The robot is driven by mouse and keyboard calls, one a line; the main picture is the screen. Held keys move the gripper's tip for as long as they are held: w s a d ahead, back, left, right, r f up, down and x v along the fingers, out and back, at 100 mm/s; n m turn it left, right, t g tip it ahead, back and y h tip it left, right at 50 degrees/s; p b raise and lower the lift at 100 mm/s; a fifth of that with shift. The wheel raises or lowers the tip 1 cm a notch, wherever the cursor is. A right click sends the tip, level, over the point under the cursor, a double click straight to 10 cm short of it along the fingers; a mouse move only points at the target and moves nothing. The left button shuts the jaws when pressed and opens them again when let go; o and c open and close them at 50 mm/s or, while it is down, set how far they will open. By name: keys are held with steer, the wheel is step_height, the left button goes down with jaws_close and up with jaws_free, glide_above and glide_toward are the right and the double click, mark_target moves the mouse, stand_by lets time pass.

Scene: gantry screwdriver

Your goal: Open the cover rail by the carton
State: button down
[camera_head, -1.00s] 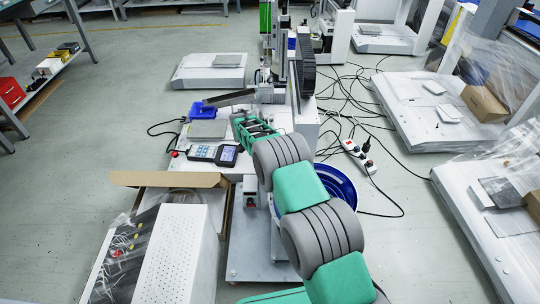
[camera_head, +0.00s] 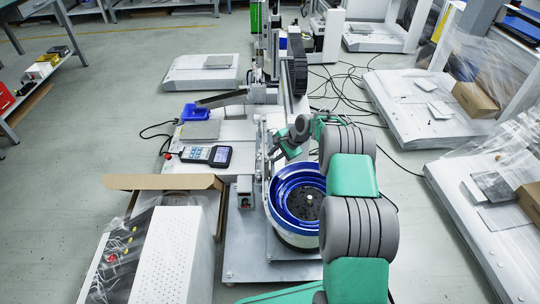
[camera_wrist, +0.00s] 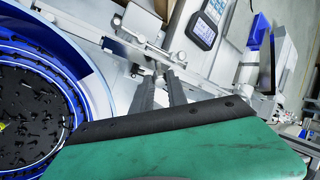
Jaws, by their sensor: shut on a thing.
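A narrow metal rail (camera_head: 263,145) runs along the machine between the blue bowl feeder and the handheld controller. It also crosses the upper part of the wrist view (camera_wrist: 125,45), with small brackets on it. My gripper (camera_head: 277,152) reaches to this rail from the right. In the wrist view my gripper's dark fingers (camera_wrist: 160,72) close on a small part of the rail near a bracket; the exact contact is hard to make out. The open cardboard carton (camera_head: 165,181) lies left of the machine's near end.
The blue-rimmed bowl (camera_head: 299,193) with dark parts stands close beside my arm. A perforated white box (camera_head: 172,255) is at front left. Cables cross the floor at right.

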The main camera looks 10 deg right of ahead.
steer(key=y+b, duration=0.1)
steer(key=d+f+y+b, duration=0.1)
steer(key=shift+s+d+f+m+t+y, duration=0.1)
steer(key=shift+d+m+t+y, duration=0.2)
steer(key=shift+t+y, duration=0.1)
stand_by(0.4)
steer(key=c, duration=1.3)
jaws_free()
steer(key=p+v, duration=0.3)
steer(key=v, duration=0.4)
steer(key=shift+s+d+r, duration=0.15)
steer(key=shift+d+r, duration=0.05)
steer(key=shift+d, duration=0.1)
